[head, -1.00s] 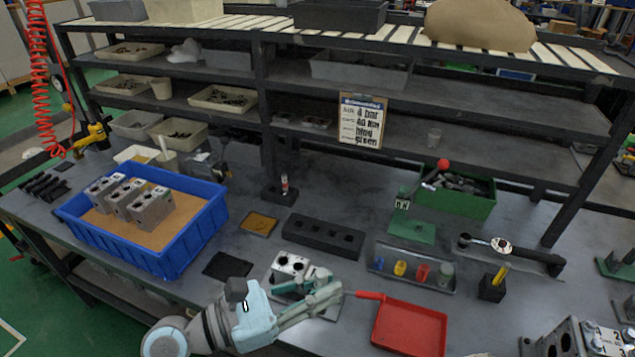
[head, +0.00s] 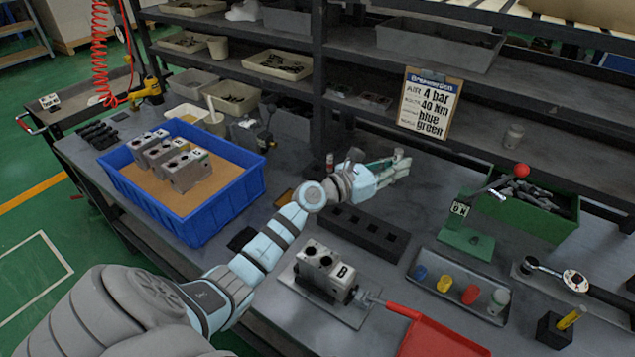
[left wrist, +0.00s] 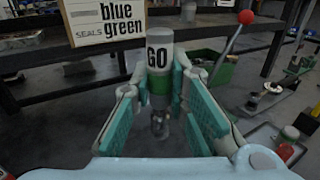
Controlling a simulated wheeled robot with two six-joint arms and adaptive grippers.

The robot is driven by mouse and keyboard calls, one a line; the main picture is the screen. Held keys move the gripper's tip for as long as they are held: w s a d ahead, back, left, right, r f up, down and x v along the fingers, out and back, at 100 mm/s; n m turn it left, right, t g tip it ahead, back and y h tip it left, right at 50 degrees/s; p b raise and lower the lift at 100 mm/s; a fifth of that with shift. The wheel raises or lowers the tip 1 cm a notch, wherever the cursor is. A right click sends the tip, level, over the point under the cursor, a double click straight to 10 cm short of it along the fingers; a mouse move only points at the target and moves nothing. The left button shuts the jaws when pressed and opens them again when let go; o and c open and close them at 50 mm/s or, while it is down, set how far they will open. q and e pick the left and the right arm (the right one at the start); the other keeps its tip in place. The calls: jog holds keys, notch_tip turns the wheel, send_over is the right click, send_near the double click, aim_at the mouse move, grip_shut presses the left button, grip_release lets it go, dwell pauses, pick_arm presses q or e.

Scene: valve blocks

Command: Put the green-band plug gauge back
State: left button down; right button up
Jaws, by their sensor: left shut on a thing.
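The green-band plug gauge (left wrist: 159,75) stands roughly upright between my left gripper's fingers in the left wrist view; its white part reads GO above the green band. My left gripper (left wrist: 163,105) is shut on it. In the head view the left gripper (head: 388,172) is over the bench behind the long black block with holes (head: 362,231), and the gauge's top (head: 398,154) shows at its fingers. A red-band gauge (head: 330,162) stands just left of the gripper; its black base is mostly hidden by my arm. My right gripper is not in view.
A valve block (head: 326,270) marked B sits on a plate at the front, beside a red tray (head: 440,340). A tray of coloured seals (head: 457,286), a green press (head: 470,240) and a green bin (head: 540,208) stand right. A blue crate (head: 205,228) of blocks is left. Shelves rise behind.

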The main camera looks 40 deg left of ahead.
pick_arm(q)
jog(key=w+a+r+n+y+b, duration=0.1)
jog(key=w+a+n+y+b, duration=0.2)
jog(key=a, duration=0.7)
jog(key=w+a+n+y+b, duration=0.1)
jog(key=w+a+n+y, duration=0.15)
jog(key=a+y, duration=0.55)
jog(key=w+a+r+n+y+b, duration=0.1)
jog(key=w+a+n+y, duration=0.15)
jog(key=a, duration=0.95)
jog(key=shift+h, duration=0.35)
jog(key=f+b, duration=1.8)
jog(key=shift+s+f, duration=0.2)
jog(key=shift+s, duration=0.1)
jog(key=shift+d+f+b, duration=0.1)
jog(key=shift+f+b, duration=0.6)
jog(key=shift+b, duration=0.3)
jog(key=shift+f, duration=0.1)
jog(key=shift+r, duration=0.2)
jog(key=shift+f, duration=0.1)
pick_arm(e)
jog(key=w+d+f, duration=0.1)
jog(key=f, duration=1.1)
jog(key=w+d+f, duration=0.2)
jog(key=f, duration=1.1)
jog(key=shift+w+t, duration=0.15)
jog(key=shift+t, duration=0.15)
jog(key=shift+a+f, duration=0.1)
